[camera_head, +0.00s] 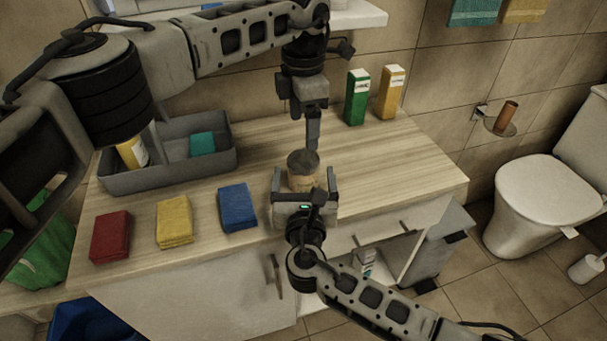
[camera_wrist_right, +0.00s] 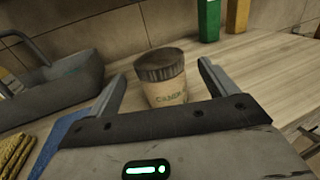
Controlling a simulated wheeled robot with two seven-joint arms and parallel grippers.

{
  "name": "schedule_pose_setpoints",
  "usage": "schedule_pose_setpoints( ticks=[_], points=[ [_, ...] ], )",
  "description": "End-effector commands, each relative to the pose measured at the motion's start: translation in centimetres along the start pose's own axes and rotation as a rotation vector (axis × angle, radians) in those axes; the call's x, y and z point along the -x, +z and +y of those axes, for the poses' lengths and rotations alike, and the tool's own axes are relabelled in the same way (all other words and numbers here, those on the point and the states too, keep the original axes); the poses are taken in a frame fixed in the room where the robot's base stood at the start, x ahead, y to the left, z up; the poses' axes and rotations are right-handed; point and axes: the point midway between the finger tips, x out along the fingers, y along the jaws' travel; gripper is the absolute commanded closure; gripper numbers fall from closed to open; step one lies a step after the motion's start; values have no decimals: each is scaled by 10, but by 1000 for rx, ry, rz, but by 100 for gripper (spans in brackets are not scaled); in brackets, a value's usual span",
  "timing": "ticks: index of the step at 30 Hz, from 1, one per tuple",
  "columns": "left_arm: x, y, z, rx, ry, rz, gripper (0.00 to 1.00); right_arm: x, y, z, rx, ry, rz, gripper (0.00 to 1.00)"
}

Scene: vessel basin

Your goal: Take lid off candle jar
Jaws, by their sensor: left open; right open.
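The candle jar (camera_head: 303,178) stands upright on the wooden counter, with a cream body and lettering that shows in the right wrist view (camera_wrist_right: 167,92). Its dark ribbed lid (camera_wrist_right: 160,64) is on top; it also shows in the head view (camera_head: 303,159). My right gripper (camera_head: 305,181) is open at the front of the jar, with one finger on each side of it. In the right wrist view both fingers (camera_wrist_right: 160,80) look apart from the jar. My left gripper (camera_head: 312,145) is above and just behind the lid, pointing down; its fingers overlap in the head view.
A grey basin (camera_head: 170,178) stands at the counter's left, holding a yellow bottle and a teal item. Red (camera_head: 110,236), yellow (camera_head: 174,222) and blue (camera_head: 238,207) folded cloths lie along the front. Green (camera_head: 356,96) and yellow (camera_head: 390,92) cartons stand behind. The counter's right is clear.

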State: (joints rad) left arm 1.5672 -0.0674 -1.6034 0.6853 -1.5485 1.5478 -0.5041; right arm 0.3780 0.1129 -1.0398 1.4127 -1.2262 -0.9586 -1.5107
Motion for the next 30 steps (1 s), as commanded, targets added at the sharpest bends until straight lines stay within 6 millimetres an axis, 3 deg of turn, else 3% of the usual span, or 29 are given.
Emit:
schedule_pose_setpoints(
  ticks=[3, 9, 20, 27, 28, 29, 30],
  points=[
    [0, 0, 0, 0, 0, 0, 22, -20, 1, 0, 1, -1, -1, 15],
    [0, 0, 0, 0, 0, 0, 22, -37, 0, 0, -1, 0, 0, 15],
    [0, 0, 0, 0, 0, 0, 22, -40, 0, 0, -2, 0, 1, 18],
    [0, 0, 0, 0, 0, -1, 22, -40, 0, 0, -2, 0, 1, 82],
    [0, 0, 0, 0, 0, -1, 22, -40, 0, 0, -2, 0, 1, 82],
    [0, 0, 0, -1, 0, -1, 30, -40, 0, 0, -2, 0, 1, 100],
    [0, 0, 0, -6, -1, -1, 31, -40, 0, 0, -2, 0, 1, 100]
  ],
)
